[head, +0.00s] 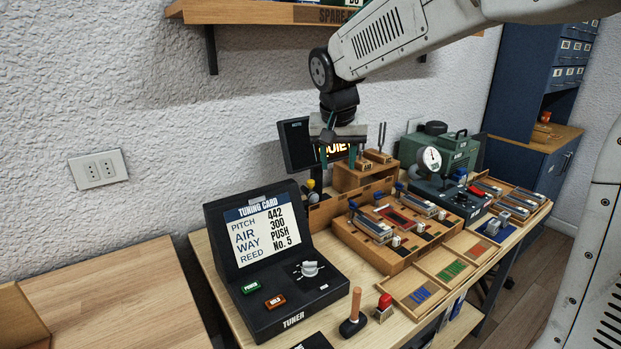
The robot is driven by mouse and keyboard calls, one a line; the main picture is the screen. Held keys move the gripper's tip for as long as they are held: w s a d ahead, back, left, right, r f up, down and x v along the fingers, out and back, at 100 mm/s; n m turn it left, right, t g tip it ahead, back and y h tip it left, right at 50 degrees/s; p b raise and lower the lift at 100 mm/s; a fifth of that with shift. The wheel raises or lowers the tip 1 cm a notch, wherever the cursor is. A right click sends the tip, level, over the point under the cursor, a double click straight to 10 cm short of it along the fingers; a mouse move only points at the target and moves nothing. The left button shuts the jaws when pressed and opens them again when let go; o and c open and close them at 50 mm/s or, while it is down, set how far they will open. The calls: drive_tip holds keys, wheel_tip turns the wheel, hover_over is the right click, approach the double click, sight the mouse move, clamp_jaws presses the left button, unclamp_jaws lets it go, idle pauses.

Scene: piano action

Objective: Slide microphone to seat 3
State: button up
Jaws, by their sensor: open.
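My gripper (338,158) hangs above the back of the workbench, fingers pointing down, open with nothing between them. It is in front of the dark display with lit letters. A small upright piece with a dark top and a yellow part (312,188) stands at the left end of a wooden rail-like strip (345,204), below and left of my gripper. It may be the microphone, but it is too small to be sure. I cannot make out seat numbers, so seat 3 cannot be told.
A black tuner case (290,318) with a tuning card stands front left. A wooden reed box (372,244), a dark gauge unit (432,195) and a green machine (455,153) crowd the right. Tuning forks (381,140) stand on a wooden block near my gripper. A shelf hangs above.

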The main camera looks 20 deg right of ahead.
drive_tip(key=m, duration=0.1)
approach(312, 181)
drive_tip(key=shift+t, duration=0.4)
drive_tip(key=x, duration=0.8)
drive_tip(key=shift+s+a+f, duration=0.2)
drive_tip(key=shift+s+f, duration=0.05)
drive_tip(key=shift+f, duration=0.05)
clamp_jaws()
drive_tip(key=shift+d, duration=0.15)
